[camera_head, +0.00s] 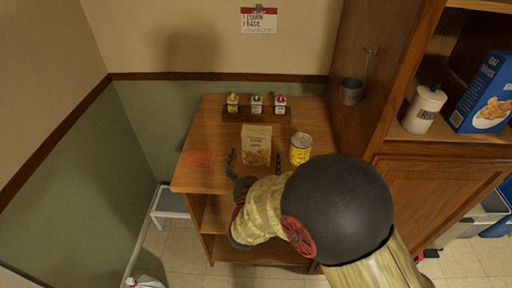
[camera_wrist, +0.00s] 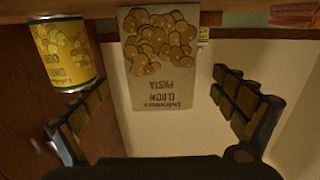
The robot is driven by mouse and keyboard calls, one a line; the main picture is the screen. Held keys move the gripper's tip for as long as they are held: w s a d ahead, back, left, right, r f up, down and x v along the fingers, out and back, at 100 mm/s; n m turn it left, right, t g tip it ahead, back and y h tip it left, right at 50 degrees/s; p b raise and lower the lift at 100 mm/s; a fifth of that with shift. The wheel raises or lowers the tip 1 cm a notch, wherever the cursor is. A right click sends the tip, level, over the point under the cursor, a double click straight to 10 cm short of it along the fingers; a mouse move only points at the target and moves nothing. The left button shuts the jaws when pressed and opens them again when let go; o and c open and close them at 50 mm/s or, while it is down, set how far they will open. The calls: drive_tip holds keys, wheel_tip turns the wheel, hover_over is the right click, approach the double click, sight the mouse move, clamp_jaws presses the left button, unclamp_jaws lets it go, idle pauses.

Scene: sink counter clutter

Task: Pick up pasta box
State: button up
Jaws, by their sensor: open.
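The pasta box (camera_head: 256,145) stands upright on the small wooden table. In the wrist view the pasta box (camera_wrist: 158,60) appears upside down, with its "elbow pasta" print readable, ahead of and between the two fingers. My gripper (camera_head: 254,160) is open, with one finger to the left of the box and one to the right in the head view. The wrist view also shows my gripper (camera_wrist: 165,105) with its fingers spread wide and nothing held. I cannot tell whether the fingers reach alongside the box. The lower part of my gripper is hidden by my arm.
A yellow can (camera_head: 300,150) stands close to the box's right; it also shows in the wrist view (camera_wrist: 65,55). A wooden rack (camera_head: 268,117) with small bottles stands behind. A cabinet (camera_head: 430,180) bounds the right.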

sight(256, 148)
drive_tip(key=w+b, duration=0.1)
drive_tip(key=w, duration=0.2)
drive_tip(key=w+b, duration=0.1)
drive_tip(key=w, duration=0.2)
drive_tip(key=shift+d, duration=0.2)
drive_tip(key=shift+s+r, duration=0.1)
drive_tip(key=shift+c, duration=1.3)
drive_tip(key=c, duration=1.4)
drive_tip(key=shift+c, duration=0.3)
drive_tip(key=shift+r, duration=0.15)
